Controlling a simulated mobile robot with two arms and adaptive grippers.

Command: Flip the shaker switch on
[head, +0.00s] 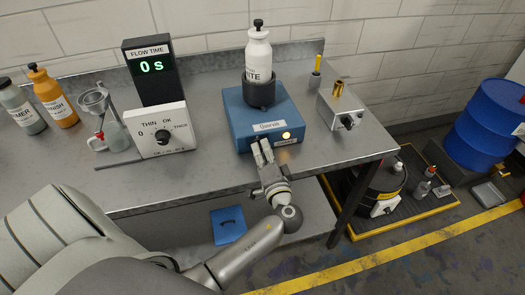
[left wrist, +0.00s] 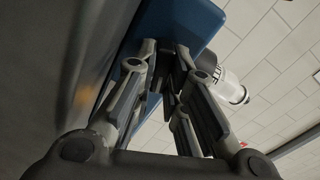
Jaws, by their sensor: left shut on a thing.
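The blue shaker (head: 239,120) stands on the metal bench, and its blue body also shows in the left wrist view (left wrist: 185,20). A white bottle (head: 258,55) with a black cap stands upright in its dark holder (head: 259,92). My right gripper is not in view.
A white dial box (head: 162,130) and a flow time display (head: 151,68) reading 0 s stand left of the shaker. A grey box (head: 340,108) with a knob stands to the right. Bottles stand at the far left. The bench's front edge lies below the gripper.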

